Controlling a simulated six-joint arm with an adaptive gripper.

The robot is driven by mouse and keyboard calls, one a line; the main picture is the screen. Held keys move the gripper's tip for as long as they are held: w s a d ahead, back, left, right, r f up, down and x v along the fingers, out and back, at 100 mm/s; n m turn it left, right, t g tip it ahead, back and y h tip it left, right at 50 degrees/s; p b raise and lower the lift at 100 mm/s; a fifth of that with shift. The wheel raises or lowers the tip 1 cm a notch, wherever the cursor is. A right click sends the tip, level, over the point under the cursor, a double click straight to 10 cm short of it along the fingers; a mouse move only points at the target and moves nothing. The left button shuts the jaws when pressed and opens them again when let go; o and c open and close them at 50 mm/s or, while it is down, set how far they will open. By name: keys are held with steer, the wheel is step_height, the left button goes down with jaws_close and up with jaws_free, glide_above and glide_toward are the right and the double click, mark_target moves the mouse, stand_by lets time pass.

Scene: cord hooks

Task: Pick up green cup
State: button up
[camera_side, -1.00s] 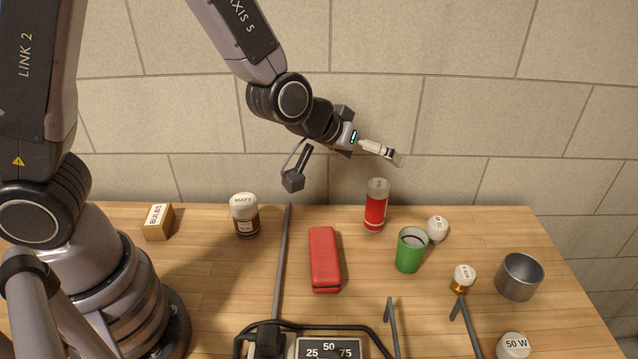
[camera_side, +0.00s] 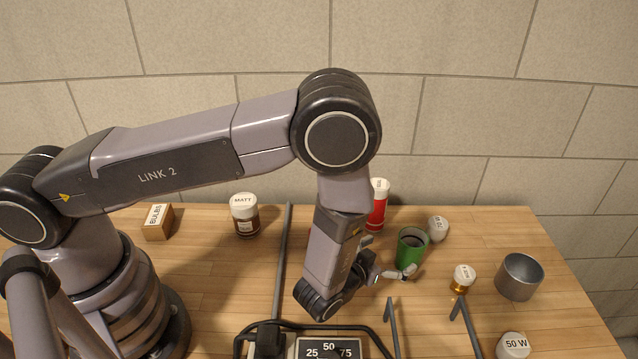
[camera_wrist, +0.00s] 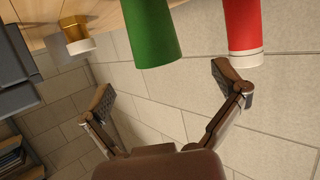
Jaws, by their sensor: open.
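The green cup (camera_side: 408,255) stands upright on the wooden table, right of the middle in the side view. My gripper (camera_side: 402,273) is low at the cup's front, close to it. In the wrist view my gripper (camera_wrist: 165,85) is open and empty, its fingers spread wide. The green cup (camera_wrist: 150,30) shows ahead of the gap between them, not enclosed. I cannot tell whether a finger touches it.
A red bottle with a white cap (camera_side: 377,208) stands behind and left of the cup; it also shows near one finger in the wrist view (camera_wrist: 242,25). Bulbs (camera_side: 438,228) (camera_side: 463,277) and a grey cup (camera_side: 519,277) are to the right. Hooks stand in front.

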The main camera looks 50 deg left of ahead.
mark_target(413, 240)
steer(key=x, duration=0.7)
steer(key=shift+w+d+r, duration=0.2)
steer(key=shift+w+d, duration=0.1)
steer(key=shift+w, duration=0.05)
steer(key=shift+c, duration=0.3)
steer(key=c, duration=1)
